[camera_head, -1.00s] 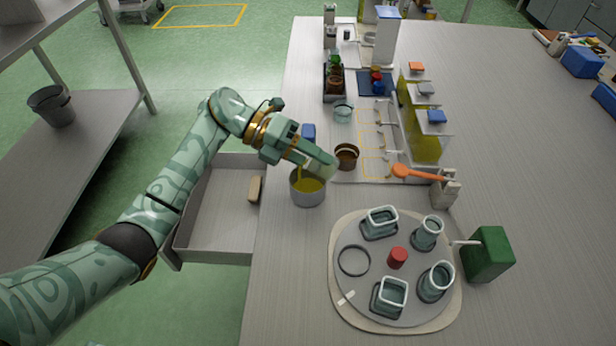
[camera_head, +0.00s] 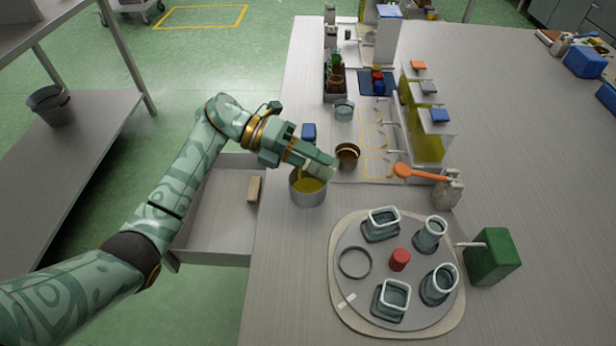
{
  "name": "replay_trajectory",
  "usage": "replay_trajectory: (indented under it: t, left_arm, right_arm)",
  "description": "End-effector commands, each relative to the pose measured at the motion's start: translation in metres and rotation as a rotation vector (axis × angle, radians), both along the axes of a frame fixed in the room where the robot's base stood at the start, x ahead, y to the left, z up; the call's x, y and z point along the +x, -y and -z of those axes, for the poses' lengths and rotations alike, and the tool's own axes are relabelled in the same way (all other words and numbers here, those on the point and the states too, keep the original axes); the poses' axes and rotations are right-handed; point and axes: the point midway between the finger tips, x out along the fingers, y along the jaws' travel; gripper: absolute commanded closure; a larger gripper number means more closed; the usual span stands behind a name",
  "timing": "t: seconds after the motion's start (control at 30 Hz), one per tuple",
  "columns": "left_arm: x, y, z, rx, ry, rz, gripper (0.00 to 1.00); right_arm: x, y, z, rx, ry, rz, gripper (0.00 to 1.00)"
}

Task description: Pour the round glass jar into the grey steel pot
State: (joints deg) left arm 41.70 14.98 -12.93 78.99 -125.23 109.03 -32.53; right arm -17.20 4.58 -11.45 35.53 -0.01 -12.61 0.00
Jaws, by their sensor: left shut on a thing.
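The grey steel pot (camera_head: 308,198) stands on the bench near its left edge, with yellow liquid (camera_head: 310,186) in it. My left gripper (camera_head: 318,172) is above the pot's rim and shut on the round glass jar (camera_head: 321,172). The jar is mostly hidden by the gripper and looks tilted over the pot. A yellow stream (camera_head: 299,174) shows between the gripper and the pot. My right gripper is not in view.
An open drawer (camera_head: 212,212) sticks out on the left. A turntable (camera_head: 357,300) with several glass jars stands in front, beside a green canister (camera_head: 492,256). A brown tin (camera_head: 347,155) stands close right of the pot. An orange spoon (camera_head: 416,172) lies farther right.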

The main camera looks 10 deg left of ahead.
Motion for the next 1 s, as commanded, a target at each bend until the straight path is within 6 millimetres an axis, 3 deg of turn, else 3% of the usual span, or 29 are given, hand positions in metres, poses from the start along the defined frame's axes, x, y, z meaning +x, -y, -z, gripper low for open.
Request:
replay_trajectory:
  t: [1.0]
  left_arm:
    - [-0.0001,0.0,0.001,-0.07,-0.004,0.0,0.82]
  right_arm:
    - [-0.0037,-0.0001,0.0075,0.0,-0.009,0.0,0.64]
